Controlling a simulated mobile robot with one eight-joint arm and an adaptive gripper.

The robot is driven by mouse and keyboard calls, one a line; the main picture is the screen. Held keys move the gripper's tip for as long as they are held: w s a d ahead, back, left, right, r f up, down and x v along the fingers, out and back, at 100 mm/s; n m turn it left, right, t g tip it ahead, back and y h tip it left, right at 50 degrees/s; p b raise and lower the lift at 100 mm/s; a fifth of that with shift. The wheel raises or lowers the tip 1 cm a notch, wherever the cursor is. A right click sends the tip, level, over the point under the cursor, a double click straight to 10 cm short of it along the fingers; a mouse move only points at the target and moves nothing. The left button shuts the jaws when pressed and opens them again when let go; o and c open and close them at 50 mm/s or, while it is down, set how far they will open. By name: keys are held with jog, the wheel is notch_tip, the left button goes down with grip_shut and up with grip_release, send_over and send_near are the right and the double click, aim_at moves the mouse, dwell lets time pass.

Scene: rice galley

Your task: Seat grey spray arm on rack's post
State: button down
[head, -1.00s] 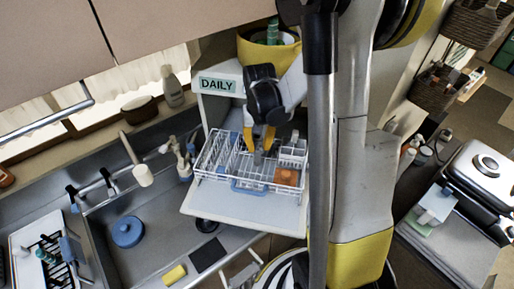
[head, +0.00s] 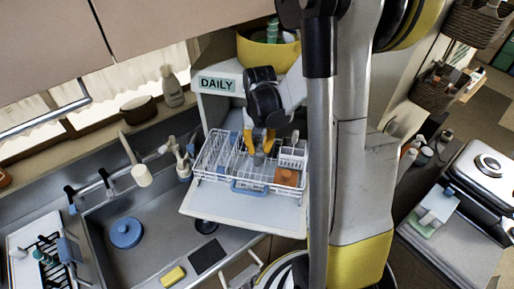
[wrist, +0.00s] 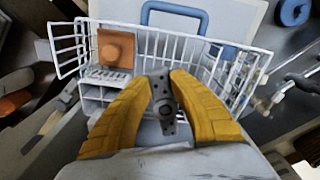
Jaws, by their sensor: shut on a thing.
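My gripper (head: 261,148) has yellow fingers and points down over the white wire rack (head: 212,172). In the wrist view my gripper (wrist: 165,75) is shut on the grey spray arm (wrist: 163,98), a narrow bar with holes and a round hub. The spray arm runs lengthwise between the fingers. In the head view the spray arm (head: 259,158) is a small grey piece below the fingertips, within the rack's outline. I cannot make out the rack's post, nor tell whether the hub touches it.
The rack stands on a pale open door panel (head: 225,205). An orange block (head: 286,177) sits in the rack's right front corner, beside a white basket (head: 292,157). A blue handle (head: 249,188) is at the front. The sink (head: 150,255) lies to the left.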

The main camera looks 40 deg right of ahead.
jog(key=shift+f+b, duration=0.85)
jog(key=shift+f, duration=0.1)
dwell(0.6)
jog(key=c, duration=1.2)
grip_release()
jog(key=shift+r, duration=0.1)
notch_tip(320, 180, up, 12)
